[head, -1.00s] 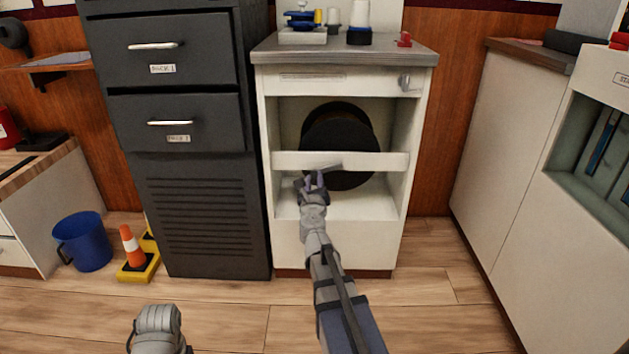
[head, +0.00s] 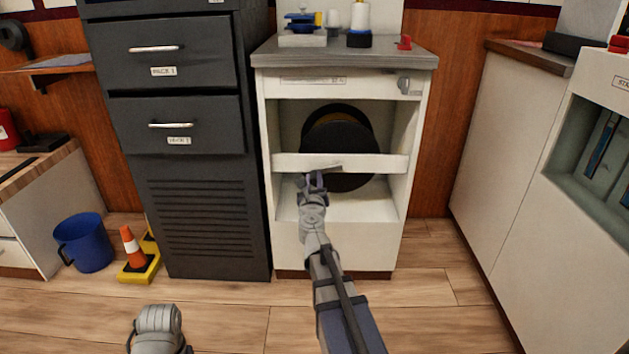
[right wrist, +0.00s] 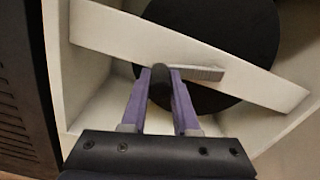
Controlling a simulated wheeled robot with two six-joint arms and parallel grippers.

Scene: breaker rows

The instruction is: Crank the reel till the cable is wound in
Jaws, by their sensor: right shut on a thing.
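The reel (head: 345,140) is a large black disc inside the white cabinet's open bay, behind a white crossbar (head: 385,162). It also shows in the right wrist view (right wrist: 225,35). A short grey crank arm (right wrist: 203,73) lies in front of the crossbar and ends in a dark handle (right wrist: 160,85). My right gripper (head: 313,183) is shut on this handle, with its purple fingers on either side in the right wrist view. A yellowish curved edge shows at the reel's top. I cannot make out the cable clearly. My left gripper is out of view.
A dark drawer cabinet (head: 190,210) stands close on the left. A blue bucket (head: 84,243) and an orange cone (head: 132,247) are on the floor at left. Small items, including a red one (head: 404,43), stand on the white cabinet's top (head: 290,58). The floor in front is mostly clear.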

